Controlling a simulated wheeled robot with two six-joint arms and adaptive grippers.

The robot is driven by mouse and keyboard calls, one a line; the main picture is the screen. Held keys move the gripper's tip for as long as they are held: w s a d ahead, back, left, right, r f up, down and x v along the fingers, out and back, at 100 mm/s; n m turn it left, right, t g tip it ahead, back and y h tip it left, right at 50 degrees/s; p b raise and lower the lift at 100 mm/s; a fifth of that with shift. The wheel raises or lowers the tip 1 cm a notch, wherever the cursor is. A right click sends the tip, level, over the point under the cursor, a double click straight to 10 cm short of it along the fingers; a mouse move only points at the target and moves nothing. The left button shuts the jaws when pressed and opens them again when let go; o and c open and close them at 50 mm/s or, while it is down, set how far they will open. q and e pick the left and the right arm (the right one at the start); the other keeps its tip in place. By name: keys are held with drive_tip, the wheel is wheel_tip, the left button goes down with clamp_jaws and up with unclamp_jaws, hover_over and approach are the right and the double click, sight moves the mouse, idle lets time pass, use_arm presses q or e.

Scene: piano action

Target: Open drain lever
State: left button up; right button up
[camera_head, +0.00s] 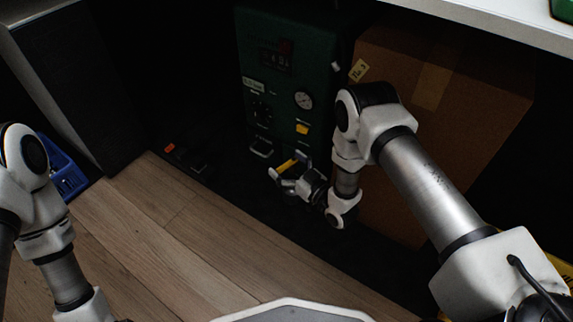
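A dark green machine (290,60) stands at the back, with a round gauge (303,100) and a small yellow part (302,129) on its front. Low in front of it is a short yellow bar that looks like the drain lever (286,166). My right gripper (288,166) is open, with one finger on each side of the yellow bar. I cannot tell whether the fingers touch it. The lever's mount is hidden in the dark and behind the gripper. My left arm shows at the left edge, but its gripper is out of view.
A large brown cardboard box (460,75) stands right of the machine, close behind my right arm. A dark object with a red-orange part (169,148) lies on the black floor area. A blue crate (66,172) is at the left. The wooden floor (170,240) in front is clear.

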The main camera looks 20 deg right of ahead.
drive_tip(key=c, duration=0.5)
drive_tip(key=shift+s+d+r+n+g+y+p, duration=0.15)
drive_tip(key=shift+n+g+y+p, duration=0.15)
drive_tip(key=shift+n+y+p, duration=0.15)
drive_tip(key=shift+n+g+y, duration=0.4)
drive_tip(key=shift+n+y, duration=0.05)
drive_tip(key=shift+y, duration=0.3)
drive_tip(key=shift+s+n+g+y+p, duration=0.2)
drive_tip(key=shift+n+g+y+p, duration=0.15)
drive_tip(key=shift+n+g+y, duration=0.35)
drive_tip(key=o, duration=1)
drive_tip(key=shift+o, duration=0.2)
